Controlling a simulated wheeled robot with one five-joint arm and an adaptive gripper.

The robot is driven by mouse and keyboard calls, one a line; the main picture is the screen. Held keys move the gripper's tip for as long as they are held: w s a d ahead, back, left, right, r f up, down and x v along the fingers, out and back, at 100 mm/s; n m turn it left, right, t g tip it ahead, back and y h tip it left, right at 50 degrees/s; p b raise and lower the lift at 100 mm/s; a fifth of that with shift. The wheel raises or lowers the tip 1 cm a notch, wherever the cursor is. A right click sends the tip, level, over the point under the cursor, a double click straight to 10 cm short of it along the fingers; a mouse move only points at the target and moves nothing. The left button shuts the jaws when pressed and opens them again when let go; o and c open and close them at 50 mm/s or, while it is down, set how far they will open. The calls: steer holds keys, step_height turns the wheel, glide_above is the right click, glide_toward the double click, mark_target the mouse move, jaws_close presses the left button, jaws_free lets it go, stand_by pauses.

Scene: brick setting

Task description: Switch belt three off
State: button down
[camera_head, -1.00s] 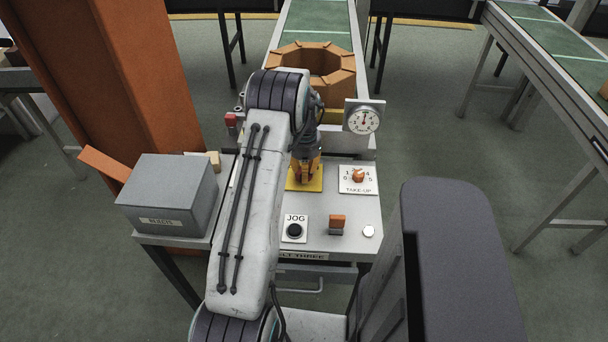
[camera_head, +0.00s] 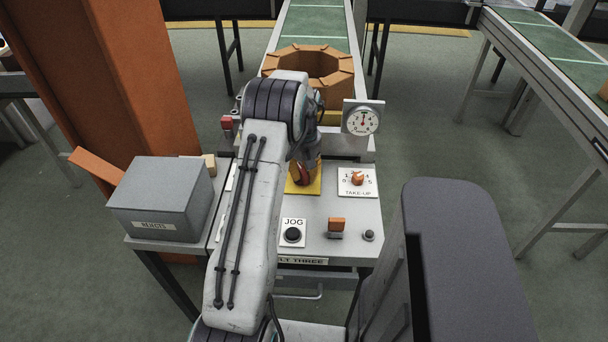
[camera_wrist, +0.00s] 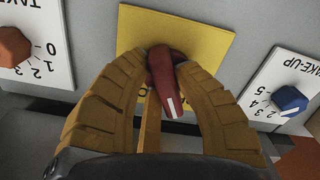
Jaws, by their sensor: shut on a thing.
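A red rotary handle (camera_wrist: 167,85) with a white mark sits on a yellow plate (camera_wrist: 212,42) in the wrist view, slightly slanted to the plate's edges. My gripper (camera_wrist: 163,66) is shut on the handle, one tan finger on each side. In the head view the yellow plate (camera_head: 313,188) shows on the grey console (camera_head: 345,212), with my arm partly covering it. The console's front label (camera_head: 302,261) reads "...LT THREE", its left end hidden. A small round lamp (camera_head: 369,235) at the console's right is dark. The lettering on the yellow plate is mostly covered by my fingers.
A take-up dial with an orange knob (camera_head: 357,178) is right of the plate; one with a blue knob (camera_wrist: 289,99) shows in the wrist view.

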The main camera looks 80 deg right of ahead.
steer(key=shift+f+n, duration=0.1)
steer(key=shift+n, duration=1.5)
steer(key=c, duration=0.9)
jaws_free()
steer(key=shift+c, duration=0.2)
steer(key=shift+d, duration=0.1)
step_height(320, 180, up, 12)
